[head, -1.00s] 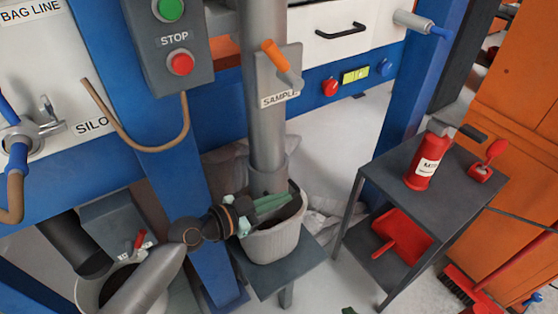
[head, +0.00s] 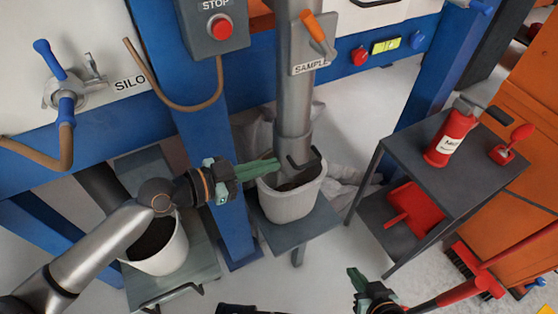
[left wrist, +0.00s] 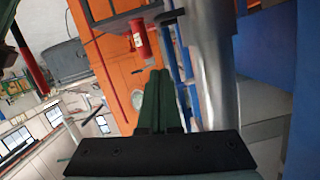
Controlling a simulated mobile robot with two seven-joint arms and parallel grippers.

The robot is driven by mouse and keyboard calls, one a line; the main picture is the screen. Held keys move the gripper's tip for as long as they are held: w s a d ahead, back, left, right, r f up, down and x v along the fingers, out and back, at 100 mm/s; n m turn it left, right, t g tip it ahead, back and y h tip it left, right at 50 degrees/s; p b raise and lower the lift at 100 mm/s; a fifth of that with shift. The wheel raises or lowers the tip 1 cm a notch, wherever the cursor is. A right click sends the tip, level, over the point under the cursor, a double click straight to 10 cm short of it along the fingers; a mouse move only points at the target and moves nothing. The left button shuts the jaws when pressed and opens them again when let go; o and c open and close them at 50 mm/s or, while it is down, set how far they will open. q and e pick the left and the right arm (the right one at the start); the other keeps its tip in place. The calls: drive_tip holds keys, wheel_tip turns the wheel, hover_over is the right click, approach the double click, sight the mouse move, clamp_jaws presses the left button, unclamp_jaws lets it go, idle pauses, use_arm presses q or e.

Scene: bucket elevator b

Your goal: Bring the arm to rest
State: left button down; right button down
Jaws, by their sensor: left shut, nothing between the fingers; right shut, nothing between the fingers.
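My left arm (head: 100,235) reaches in from the left, and my left gripper (head: 272,165) is shut and empty. Its green fingertips are beside the grey sample pipe, over or just behind the left rim of the white bucket (head: 290,205); I cannot tell if they touch anything. In the left wrist view its green fingers (left wrist: 158,85) lie together, pointing toward the orange cabinet. My right gripper (head: 355,278) shows at the bottom edge, shut and empty, over the floor.
The sample pipe (head: 295,95) ends above the bucket on a small grey stand (head: 290,238). A second bucket (head: 165,255) stands under the silo chute, below my left arm. A blue post (head: 215,190) is near. A grey table (head: 460,175) bears a red bottle (head: 450,138).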

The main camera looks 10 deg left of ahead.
use_arm(q)
drive_tip(key=shift+s+a+r, duration=0.1)
drive_tip(key=shift+a, duration=0.05)
use_arm(e)
drive_tip(key=shift+s+d, duration=0.1)
drive_tip(key=shift+d, duration=0.05)
idle(0.4)
